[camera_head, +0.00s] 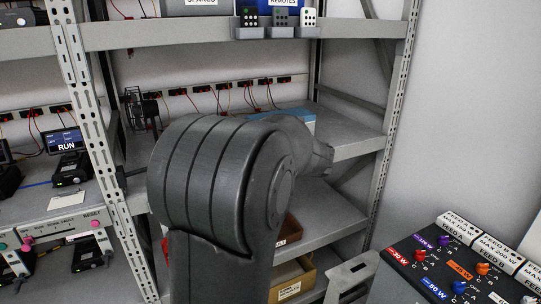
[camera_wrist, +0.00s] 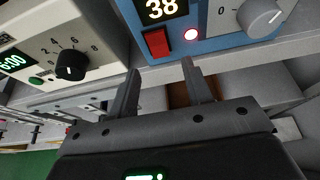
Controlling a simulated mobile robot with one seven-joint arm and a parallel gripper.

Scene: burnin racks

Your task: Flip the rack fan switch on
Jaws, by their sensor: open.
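A dark caged fan (camera_head: 141,110) stands on the middle shelf of the rack, left of my arm in the head view. No part there can be clearly made out as its switch. A small dark part (camera_head: 120,176) sits on the rack upright below the fan; I cannot tell what it is. My gripper (camera_wrist: 160,67) is open and empty in the wrist view.
A cream unit (camera_wrist: 98,45) with a black knob (camera_wrist: 71,66) stands left of the blue unit. My arm hides much of the rack's middle. A feed panel (camera_head: 455,270) with coloured knobs is at lower right. A RUN display (camera_head: 65,141) is at left.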

